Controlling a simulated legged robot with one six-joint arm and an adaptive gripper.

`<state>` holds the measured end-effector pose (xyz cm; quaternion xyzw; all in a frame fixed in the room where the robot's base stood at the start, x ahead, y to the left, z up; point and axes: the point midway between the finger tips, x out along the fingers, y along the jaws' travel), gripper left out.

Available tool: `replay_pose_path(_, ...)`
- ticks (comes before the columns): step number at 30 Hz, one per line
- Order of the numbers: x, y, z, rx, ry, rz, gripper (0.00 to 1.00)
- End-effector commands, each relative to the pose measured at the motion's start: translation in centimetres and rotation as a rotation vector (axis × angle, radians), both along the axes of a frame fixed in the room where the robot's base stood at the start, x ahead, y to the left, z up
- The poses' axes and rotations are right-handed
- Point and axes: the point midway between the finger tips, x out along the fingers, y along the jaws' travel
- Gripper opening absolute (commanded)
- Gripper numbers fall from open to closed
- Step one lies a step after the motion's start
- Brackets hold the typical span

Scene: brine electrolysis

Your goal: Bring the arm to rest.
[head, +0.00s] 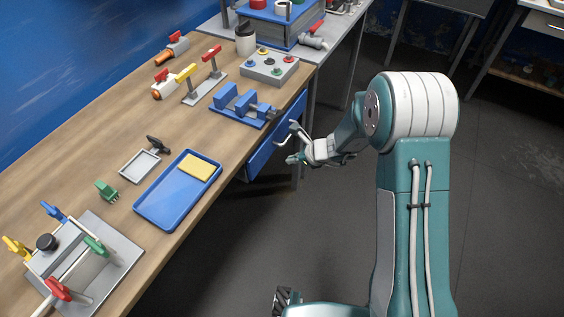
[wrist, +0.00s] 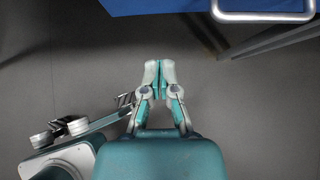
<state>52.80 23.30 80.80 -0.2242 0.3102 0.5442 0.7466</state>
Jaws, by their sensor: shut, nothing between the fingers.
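My arm is bent, with its elbow high at the right of the head view and its forearm reaching left toward the workbench (head: 95,140). My gripper (head: 292,159) hangs in the air off the bench's front edge, beside the blue drawer front and its handle (head: 296,133). In the wrist view my gripper (wrist: 160,66) is shut with its fingertips together and nothing between them. Grey floor lies below it. The drawer handle (wrist: 262,17) shows at the top right of the wrist view, apart from the fingers.
On the bench are a blue tray (head: 141,206) with a yellow sponge (head: 199,167), a blue vise (head: 241,107), a button box (head: 270,68) and a stand with coloured clamps (head: 112,270). A table leg (wrist: 275,38) is near the drawer. The floor (head: 510,200) at right is clear.

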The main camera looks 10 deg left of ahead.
Motion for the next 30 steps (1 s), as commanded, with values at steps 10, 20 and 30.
replay_pose_path(10,-0.9,-2.5,2.7,-0.001,0.002,0.0,0.0)
replay_pose_path(20,-1.3,-3.0,4.9,-0.019,-0.055,0.061,0.0)
replay_pose_path(30,-6.3,-6.5,16.0,-0.197,-0.391,0.468,0.0)
